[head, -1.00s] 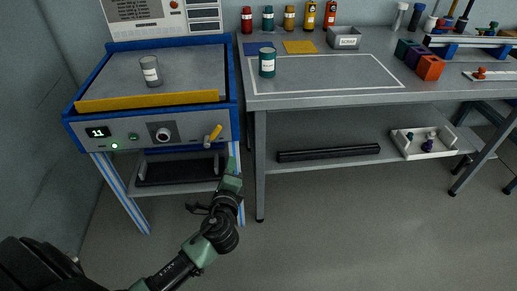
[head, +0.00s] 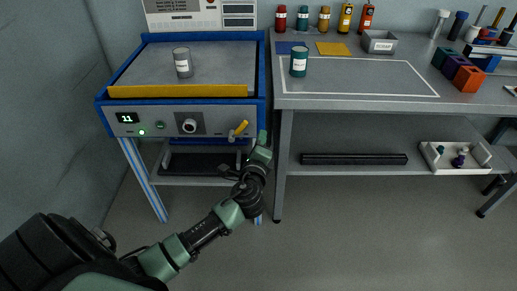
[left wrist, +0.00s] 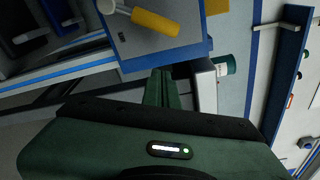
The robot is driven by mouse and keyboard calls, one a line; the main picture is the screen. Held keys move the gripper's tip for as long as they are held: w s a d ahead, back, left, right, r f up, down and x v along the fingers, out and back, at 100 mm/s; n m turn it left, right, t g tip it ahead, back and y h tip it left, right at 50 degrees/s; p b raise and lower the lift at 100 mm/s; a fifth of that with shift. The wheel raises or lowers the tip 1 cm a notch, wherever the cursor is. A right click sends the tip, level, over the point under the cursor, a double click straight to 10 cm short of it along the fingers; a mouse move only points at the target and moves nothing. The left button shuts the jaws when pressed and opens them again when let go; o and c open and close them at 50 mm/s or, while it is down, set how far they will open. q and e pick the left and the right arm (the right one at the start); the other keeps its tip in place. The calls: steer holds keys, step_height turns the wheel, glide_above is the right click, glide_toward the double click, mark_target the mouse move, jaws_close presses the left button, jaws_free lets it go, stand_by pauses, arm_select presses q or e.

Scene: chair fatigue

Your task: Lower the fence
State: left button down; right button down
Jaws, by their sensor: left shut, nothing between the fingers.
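The fence, a yellow bar (head: 178,91), stands along the front edge of the blue-framed machine's grey top (head: 215,62). A white-labelled grey can (head: 183,63) stands behind it. A lever with a yellow handle (head: 239,129) is on the right of the front panel (head: 160,124), its handle tilted up to the right. The lever handle (left wrist: 155,22) also shows at the top of the left wrist view. My left gripper (head: 262,137) is shut and empty, just right of the lever and apart from it. Its fingers (left wrist: 163,88) point toward the panel. My right gripper is out of view.
A grey workbench (head: 350,75) stands close on the right, with a teal can (head: 299,61), bottles and a scrap bin (head: 379,42) on it. Its leg (head: 282,165) is near my left forearm. The floor in front is clear.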

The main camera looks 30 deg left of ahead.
mark_target(239, 130)
arm_select(q)
steer(key=a, duration=0.1)
steer(key=a+r, duration=0.1)
steer(key=a, duration=0.1)
steer(key=shift+w+a, duration=0.1)
steer(key=shift+s+a+r, duration=0.15)
steer(key=shift+s+r, duration=0.05)
steer(key=shift+a, duration=0.1)
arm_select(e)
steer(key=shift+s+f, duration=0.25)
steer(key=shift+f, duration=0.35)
arm_select(q)
steer(key=shift+s+r+n, duration=0.1)
steer(key=shift+n, duration=0.2)
